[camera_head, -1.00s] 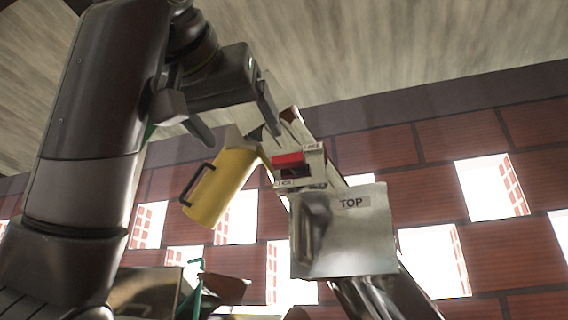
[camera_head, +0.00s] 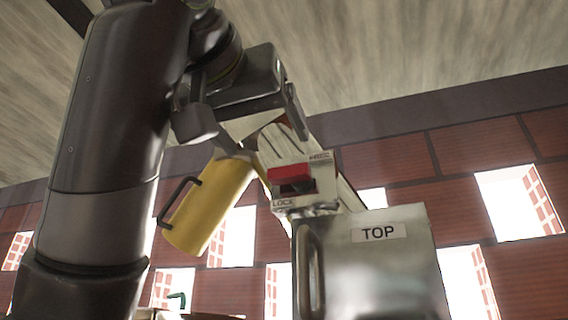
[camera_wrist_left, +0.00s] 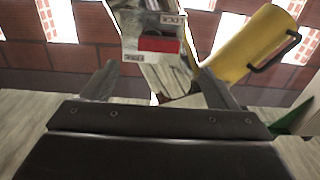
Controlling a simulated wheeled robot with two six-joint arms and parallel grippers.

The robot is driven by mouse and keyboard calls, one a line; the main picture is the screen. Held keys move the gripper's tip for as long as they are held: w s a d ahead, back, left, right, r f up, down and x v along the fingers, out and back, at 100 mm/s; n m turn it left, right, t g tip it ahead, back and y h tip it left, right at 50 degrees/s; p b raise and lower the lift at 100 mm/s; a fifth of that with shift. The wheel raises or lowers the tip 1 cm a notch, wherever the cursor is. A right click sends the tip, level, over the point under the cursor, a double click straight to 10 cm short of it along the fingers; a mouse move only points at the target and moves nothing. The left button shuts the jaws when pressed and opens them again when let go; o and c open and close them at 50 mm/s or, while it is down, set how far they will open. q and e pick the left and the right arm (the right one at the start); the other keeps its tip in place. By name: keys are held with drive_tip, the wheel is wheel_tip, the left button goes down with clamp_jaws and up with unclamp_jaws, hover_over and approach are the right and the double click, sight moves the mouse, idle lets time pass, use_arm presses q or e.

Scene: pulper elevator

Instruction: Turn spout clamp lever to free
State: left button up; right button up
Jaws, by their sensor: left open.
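The red clamp lever (camera_head: 290,174) sits on a pale plate (camera_head: 322,180) with a LOCK label at its lower left and another label, hard to read, at its upper right. In the left wrist view the red lever (camera_wrist_left: 159,44) shows beyond the fingertips, roughly between them. My left gripper (camera_head: 262,140) is open and empty, above and left of the lever in the head view. In the left wrist view its fingers (camera_wrist_left: 158,68) are spread apart, with no visible contact with the lever. My right gripper is in neither view.
A metal box marked TOP (camera_head: 395,265) with a handle stands below the plate. A yellow cylinder (camera_head: 210,205) with a dark handle hangs to its left, close under my left gripper. A brick wall (camera_head: 400,160) with openings lies behind.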

sight(287, 169)
use_arm(q)
drive_tip(key=p+x, duration=0.4)
drive_tip(key=x, duration=0.4)
drive_tip(key=shift+d+r, duration=0.1)
drive_tip(key=shift+d, duration=0.05)
drive_tip(key=shift+w, duration=0.45)
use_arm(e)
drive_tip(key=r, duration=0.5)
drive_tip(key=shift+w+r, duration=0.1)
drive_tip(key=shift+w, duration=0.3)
use_arm(q)
drive_tip(key=shift+s, duration=0.1)
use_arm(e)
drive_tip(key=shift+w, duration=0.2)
use_arm(q)
drive_tip(key=c, duration=1)
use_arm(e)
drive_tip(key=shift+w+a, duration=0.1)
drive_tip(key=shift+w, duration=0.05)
